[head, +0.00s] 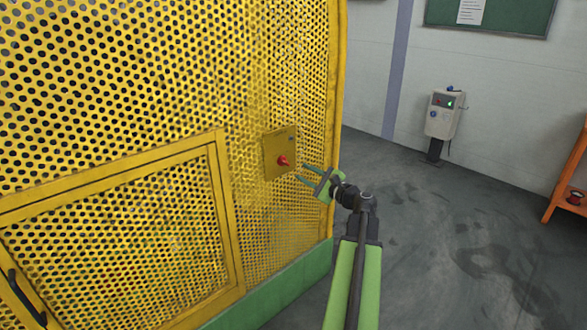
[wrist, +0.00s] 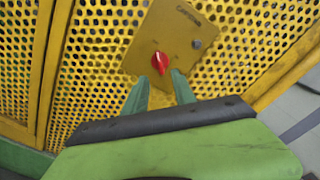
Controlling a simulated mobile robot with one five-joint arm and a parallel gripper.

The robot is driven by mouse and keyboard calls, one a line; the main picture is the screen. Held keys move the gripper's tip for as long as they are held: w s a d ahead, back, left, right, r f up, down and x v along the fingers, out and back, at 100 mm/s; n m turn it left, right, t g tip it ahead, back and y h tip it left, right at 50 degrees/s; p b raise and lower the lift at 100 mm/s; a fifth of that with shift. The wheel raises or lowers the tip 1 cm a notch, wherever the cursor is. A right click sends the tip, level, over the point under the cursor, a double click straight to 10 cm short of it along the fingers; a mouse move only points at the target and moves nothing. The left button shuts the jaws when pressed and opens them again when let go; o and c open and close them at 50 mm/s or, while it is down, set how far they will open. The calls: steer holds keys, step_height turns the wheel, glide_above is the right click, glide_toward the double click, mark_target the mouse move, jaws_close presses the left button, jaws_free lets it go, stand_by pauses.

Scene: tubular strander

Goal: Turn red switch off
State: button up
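The red switch (head: 283,161) is a small rotary knob on a yellow plate (head: 271,150) fixed to the perforated yellow guard. In the wrist view the red switch (wrist: 160,62) is just beyond the fingertips, its ridge close to upright in the picture. The plate (wrist: 185,35) there also carries a dark label and a small grey round part. My gripper (head: 303,172) is to the right of the switch in the head view, pointing at it. In the wrist view my gripper (wrist: 160,78) has its two green fingers apart, with nothing seen held between them. Contact with the switch cannot be told.
The perforated yellow guard (head: 100,80) fills the left, with a framed door (head: 120,240) and a black handle (head: 25,300). A grey control box (head: 445,112) stands by the far wall. An orange rack (head: 567,175) is at the right edge. The grey floor between is clear.

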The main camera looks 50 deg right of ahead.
steer(key=s, duration=0.8)
steer(key=shift+s+a, duration=0.25)
steer(key=shift+a, duration=0.05)
steer(key=w+a+f+n+g+y, duration=0.25)
steer(key=w+a+f+n, duration=0.25)
steer(key=a, duration=0.6)
steer(key=w+a+f+n+g+y, duration=0.2)
steer(key=w+a+f+n+g, duration=0.25)
steer(key=a, duration=0.65)
steer(key=w+a+f+n+g+y, duration=0.3)
steer(key=w+a+f+n, duration=0.25)
steer(key=a, duration=0.45)
steer(key=s+a+f+n+g+h, duration=0.2)
steer(key=a+f+n+g, duration=0.15)
steer(key=a, duration=0.45)
steer(key=s+a+f+n+g+h, duration=0.2)
steer(key=a+n, duration=0.3)
steer(key=a, duration=0.2)
steer(key=s+a+f+n+g+h, duration=0.1)
steer(key=a+f+n+g+h, duration=0.2)
steer(key=a, duration=0.5)
step_height(320, 180, up, 21)
steer(key=n+p, duration=0.1)
steer(key=p, duration=2)
steer(key=shift+d+y, duration=0.35)
